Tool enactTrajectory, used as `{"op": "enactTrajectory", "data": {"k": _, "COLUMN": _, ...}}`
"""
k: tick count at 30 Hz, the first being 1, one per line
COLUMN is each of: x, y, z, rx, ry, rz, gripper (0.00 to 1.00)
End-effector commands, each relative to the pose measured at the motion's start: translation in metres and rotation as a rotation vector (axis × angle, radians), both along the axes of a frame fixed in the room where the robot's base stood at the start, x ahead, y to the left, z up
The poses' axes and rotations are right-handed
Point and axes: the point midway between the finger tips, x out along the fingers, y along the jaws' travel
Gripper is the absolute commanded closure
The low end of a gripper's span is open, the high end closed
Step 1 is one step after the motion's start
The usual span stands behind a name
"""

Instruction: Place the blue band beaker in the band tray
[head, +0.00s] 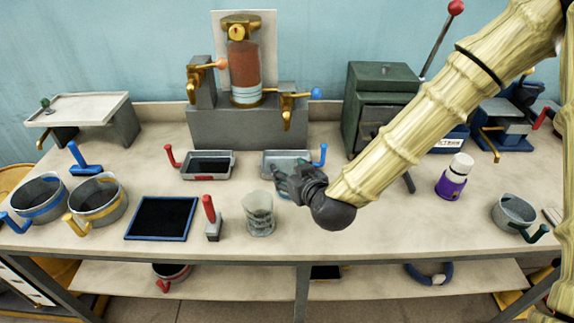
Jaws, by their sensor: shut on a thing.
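My gripper (283,179) is shut in front of the blue-handled tray, at the middle of the bench. A small bluish piece of the held thing, which looks like the blue band beaker (284,195), shows under the fingers; the gripper hides most of it. I cannot tell whether it touches the bench. The shallow grey metal tray with a blue handle (270,157) is just behind my gripper, its front right part covered. A similar tray with a red handle and red mark (229,166) stands to its left. I cannot tell which is the band tray.
A clear glass beaker (259,222) stands close in front of my gripper, to the left. A red-handled tool (211,222) and a blue-edged black mat (160,218) lie further left. A purple bottle (453,185) stands right. The bench front right of centre is clear.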

Motion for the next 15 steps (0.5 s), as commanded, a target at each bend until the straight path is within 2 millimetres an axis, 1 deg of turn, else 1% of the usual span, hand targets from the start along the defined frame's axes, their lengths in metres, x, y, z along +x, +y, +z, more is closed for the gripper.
{"op": "enactTrajectory", "data": {"k": 2, "x": 0.008, "y": 0.001, "z": -0.001, "rx": 0.001, "ry": -0.001, "rz": 0.0, "gripper": 0.73}}
{"op": "enactTrajectory", "data": {"k": 5, "x": 0.024, "y": 0.001, "z": -0.001, "rx": 0.002, "ry": 0.0, "rz": -0.004, "gripper": 0.73}}
{"op": "enactTrajectory", "data": {"k": 15, "x": 0.094, "y": 0.004, "z": -0.007, "rx": 0.002, "ry": 0.0, "rz": -0.005, "gripper": 0.73}}
